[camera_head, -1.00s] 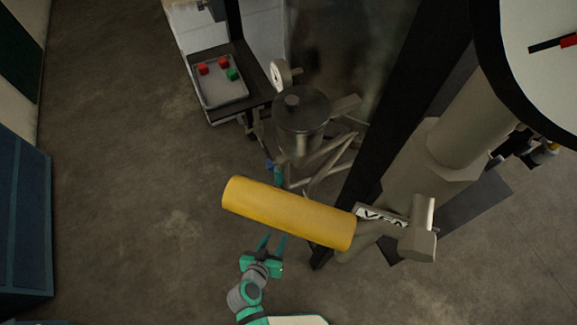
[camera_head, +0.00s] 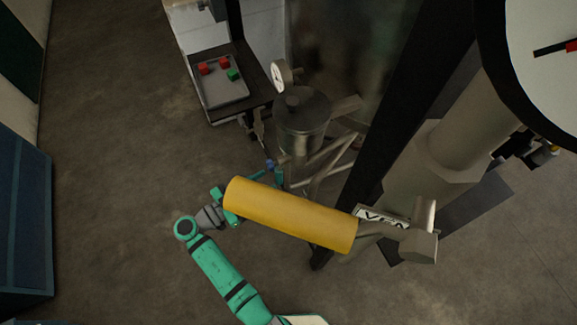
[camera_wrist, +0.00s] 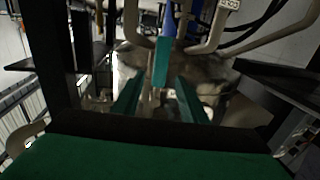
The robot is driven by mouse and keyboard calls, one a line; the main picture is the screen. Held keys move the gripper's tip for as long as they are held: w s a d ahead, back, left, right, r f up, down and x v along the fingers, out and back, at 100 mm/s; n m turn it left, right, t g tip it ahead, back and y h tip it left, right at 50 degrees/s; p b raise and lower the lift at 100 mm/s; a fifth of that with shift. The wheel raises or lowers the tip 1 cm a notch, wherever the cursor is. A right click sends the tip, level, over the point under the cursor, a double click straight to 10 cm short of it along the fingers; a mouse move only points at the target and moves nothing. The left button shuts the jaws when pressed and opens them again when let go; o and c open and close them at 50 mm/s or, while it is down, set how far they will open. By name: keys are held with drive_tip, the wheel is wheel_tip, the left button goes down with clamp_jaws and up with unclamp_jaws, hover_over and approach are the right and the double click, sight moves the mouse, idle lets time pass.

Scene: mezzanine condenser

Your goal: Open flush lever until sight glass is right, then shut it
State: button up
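A small lever with a blue part (camera_head: 270,164) and a teal part hangs by the pipework below the grey vessel in the head view; I take it for the flush lever. In the wrist view the blue bar (camera_wrist: 168,20) comes down from the top and a teal block (camera_wrist: 161,62) sits at its lower end. My gripper (camera_wrist: 160,78) is open, its two fingers apart with the teal block lined up between and beyond their tips. In the head view the yellow cylinder partly hides my gripper. I cannot make out a sight glass.
A large yellow cylinder (camera_head: 290,215) lies over my gripper in the head view, beside a tag reading "VEN" (camera_head: 383,217). A grey vessel (camera_head: 302,115) with a dial gauge (camera_head: 281,75) stands behind. A tray (camera_head: 224,94) holds red and green cubes. Floor at left is clear.

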sight(280, 172)
drive_tip(key=x, duration=1)
drive_tip(key=shift+d, duration=0.2)
drive_tip(key=shift+w, duration=0.15)
drive_tip(key=shift+c, duration=0.3)
clamp_jaws()
